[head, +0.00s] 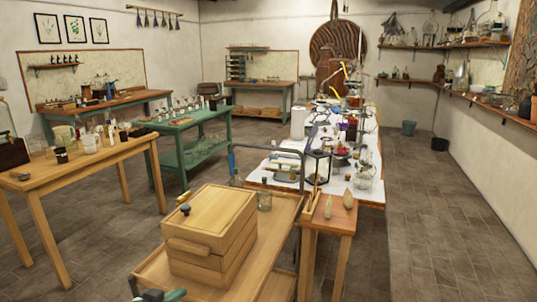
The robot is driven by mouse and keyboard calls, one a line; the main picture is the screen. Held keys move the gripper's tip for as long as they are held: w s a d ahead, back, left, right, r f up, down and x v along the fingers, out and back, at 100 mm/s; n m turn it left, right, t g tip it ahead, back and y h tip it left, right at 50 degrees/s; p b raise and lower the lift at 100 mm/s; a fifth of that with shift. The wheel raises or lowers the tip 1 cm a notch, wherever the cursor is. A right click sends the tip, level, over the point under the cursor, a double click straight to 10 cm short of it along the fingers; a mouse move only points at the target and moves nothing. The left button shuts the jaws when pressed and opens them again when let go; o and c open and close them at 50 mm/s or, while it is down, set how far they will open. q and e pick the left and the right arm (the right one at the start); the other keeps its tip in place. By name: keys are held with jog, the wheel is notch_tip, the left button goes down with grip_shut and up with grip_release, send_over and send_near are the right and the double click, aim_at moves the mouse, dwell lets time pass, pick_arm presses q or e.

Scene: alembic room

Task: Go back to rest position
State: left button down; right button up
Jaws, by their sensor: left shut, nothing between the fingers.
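My left gripper (160,295) shows only as a small piece at the bottom edge of the head view, by the near left corner of the wooden cart. It is shut and empty, and most of it is cut off by the frame. It is apart from the wooden box (206,236). My right gripper is not in view.
The box has a knobbed lid and stands on the wooden cart (272,268) close in front. A small side table (336,216) adjoins it on the right. A wooden table (85,160) stands left. Open tiled floor (440,240) lies to the right.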

pick_arm(q)
jog(key=s+d+f+g+p, duration=0.1)
jog(key=s+f, duration=0.3)
jog(key=s, duration=0.6)
jog(key=s+d+f+p, duration=0.1)
jog(key=s+d+f, duration=0.2)
jog(key=s, duration=0.8)
jog(key=s+d+f+n+g+y+p, duration=0.1)
jog(key=s+d+f, duration=0.1)
jog(key=s+f, duration=0.4)
jog(key=s, duration=0.4)
jog(key=shift+s+d+f+g+p, duration=0.15)
jog(key=shift+d+f+g+p, duration=0.1)
jog(key=shift+f+g+p, duration=0.05)
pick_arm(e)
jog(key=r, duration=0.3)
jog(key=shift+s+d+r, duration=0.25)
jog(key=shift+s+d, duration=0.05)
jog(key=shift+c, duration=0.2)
